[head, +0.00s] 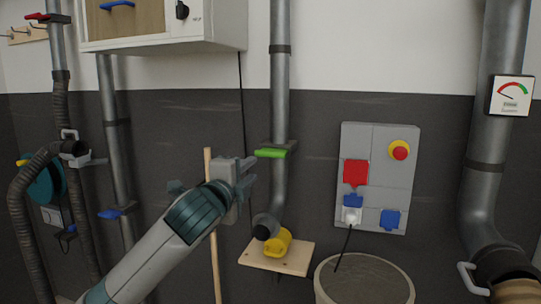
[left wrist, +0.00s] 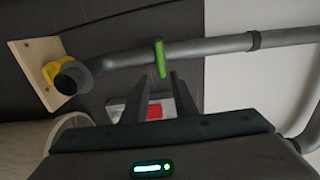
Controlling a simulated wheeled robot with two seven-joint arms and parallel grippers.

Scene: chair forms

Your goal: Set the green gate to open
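The green gate handle (head: 271,153) sticks out sideways from the vertical metal pipe (head: 280,90) in the middle of the head view. The handle also shows in the left wrist view (left wrist: 160,58), just beyond my fingertips. My left gripper (head: 252,172) is just left of and slightly below the handle. In the left wrist view, its two fingers (left wrist: 160,78) are apart with nothing held between them. A small gap seems to separate them from the handle; contact cannot be told for sure. My right gripper is in neither view.
A yellow fitting (head: 278,242) on a wooden board (head: 290,260) sits at the pipe's lower end. A grey panel (head: 378,140) with a red stop button (head: 400,152) is to the right, above a round bin (head: 318,275). A blue handle (head: 112,213) is on another pipe at left.

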